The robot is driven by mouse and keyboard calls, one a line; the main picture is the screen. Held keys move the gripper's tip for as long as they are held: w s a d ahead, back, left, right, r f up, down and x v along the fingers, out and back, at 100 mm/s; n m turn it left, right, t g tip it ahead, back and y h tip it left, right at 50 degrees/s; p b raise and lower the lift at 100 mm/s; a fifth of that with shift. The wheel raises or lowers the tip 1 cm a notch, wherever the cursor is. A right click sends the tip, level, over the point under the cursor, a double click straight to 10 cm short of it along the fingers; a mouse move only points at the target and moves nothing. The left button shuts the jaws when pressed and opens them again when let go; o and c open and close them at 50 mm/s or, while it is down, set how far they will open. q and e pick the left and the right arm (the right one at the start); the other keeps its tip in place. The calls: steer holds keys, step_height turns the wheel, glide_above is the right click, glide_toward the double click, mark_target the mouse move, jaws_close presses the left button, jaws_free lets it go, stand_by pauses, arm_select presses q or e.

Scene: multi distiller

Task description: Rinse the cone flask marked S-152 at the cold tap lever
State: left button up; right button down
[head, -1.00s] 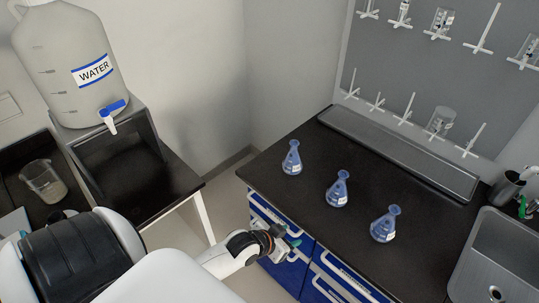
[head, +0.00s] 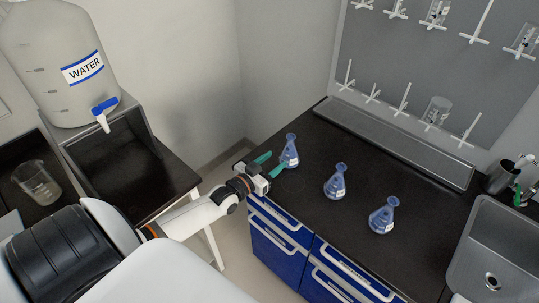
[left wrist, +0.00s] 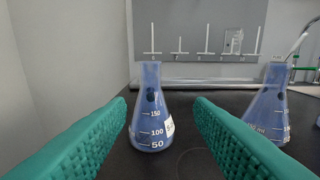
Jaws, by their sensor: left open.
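Three blue cone flasks stand upright on the black counter (head: 318,239): a left one (head: 289,152), a middle one (head: 335,184) and a right one (head: 382,217). Their label text is too small to read. My left gripper (head: 265,166) is open with green fingers beside the left flask. In the left wrist view that flask (left wrist: 151,115) stands beyond and between the open fingertips, with a white label turned to the right. Another flask (left wrist: 268,105) stands to its right. My right gripper is not in view.
A drying rack (head: 440,70) with pegs and some glassware hangs over a long tray (head: 400,147) at the back. A water jug (head: 62,65) with a blue tap stands at left, near a beaker (head: 37,183). Bare counter lies in front of the flasks.

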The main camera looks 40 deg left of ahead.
mark_target(288, 145)
arm_select(q)
steer(key=shift+w+a+r+t, duration=0.25)
steer(key=shift+a+t, duration=0.05)
steer(key=shift+a, duration=0.2)
steer(key=shift+w+a, duration=0.1)
steer(key=shift+w, duration=0.05)
steer(key=w+b, duration=0.1)
steer(key=w, duration=0.1)
steer(key=w+b, duration=0.2)
steer(key=w, duration=0.1)
steer(key=w+b, duration=0.2)
steer(key=w, duration=0.1)
steer(key=shift+d, duration=0.35)
steer(key=shift+w+b, duration=0.6)
steer(key=shift+w, duration=0.1)
steer(key=shift+w+d+r, duration=0.1)
steer(key=shift+w, duration=0.15)
